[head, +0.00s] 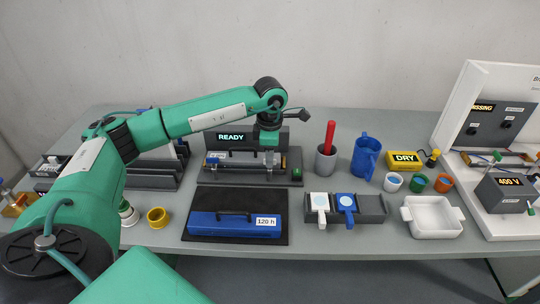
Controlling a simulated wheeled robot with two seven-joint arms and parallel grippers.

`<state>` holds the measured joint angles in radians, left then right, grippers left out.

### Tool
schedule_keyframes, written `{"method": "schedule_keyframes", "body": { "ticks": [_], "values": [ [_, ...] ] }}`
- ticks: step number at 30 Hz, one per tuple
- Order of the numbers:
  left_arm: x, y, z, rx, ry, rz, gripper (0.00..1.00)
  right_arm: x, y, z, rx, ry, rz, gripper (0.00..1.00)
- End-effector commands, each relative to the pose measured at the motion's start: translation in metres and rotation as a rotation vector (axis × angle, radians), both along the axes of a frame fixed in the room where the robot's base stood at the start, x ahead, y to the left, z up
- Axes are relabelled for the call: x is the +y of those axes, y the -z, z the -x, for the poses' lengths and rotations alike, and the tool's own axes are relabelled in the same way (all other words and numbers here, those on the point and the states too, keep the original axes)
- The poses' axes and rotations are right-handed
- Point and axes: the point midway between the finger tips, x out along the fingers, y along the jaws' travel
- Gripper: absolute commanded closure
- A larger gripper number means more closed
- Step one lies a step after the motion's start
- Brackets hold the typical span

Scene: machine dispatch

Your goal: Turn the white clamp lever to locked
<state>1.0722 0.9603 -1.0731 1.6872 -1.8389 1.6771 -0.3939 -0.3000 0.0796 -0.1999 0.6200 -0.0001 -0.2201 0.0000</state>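A white lever (320,204) with a round head and a handle pointing toward the front sits on a dark grey block (374,207) at centre right. A similar blue lever (346,206) is beside it. The writing on them is too small to read. My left gripper (269,158) points down over the machine with the READY display (231,137), behind and left of the white lever and apart from it. Its fingers are small and blend with the machine, so I cannot tell whether they are open. My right gripper is not in view.
A blue case (225,224) marked 120 h lies on a dark mat in front of the machine. A grey cup with a red handle (328,138), a blue mug (366,156) and a white tray (433,228) surround the block. A white panel stands at right.

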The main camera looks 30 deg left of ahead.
Motion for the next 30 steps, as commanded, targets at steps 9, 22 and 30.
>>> {"method": "schedule_keyframes", "body": {
  "ticks": [9,22,30],
  "values": [
    [0.000,-0.061,-0.001,-0.007,0.000,0.000,0.70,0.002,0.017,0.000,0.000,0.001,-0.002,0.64],
    [0.000,-0.130,-0.001,-0.004,0.000,0.000,0.70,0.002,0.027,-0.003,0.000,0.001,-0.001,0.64],
    [0.000,-0.134,0.000,-0.002,0.000,0.000,0.70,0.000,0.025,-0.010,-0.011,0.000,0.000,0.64]
  ]
}}
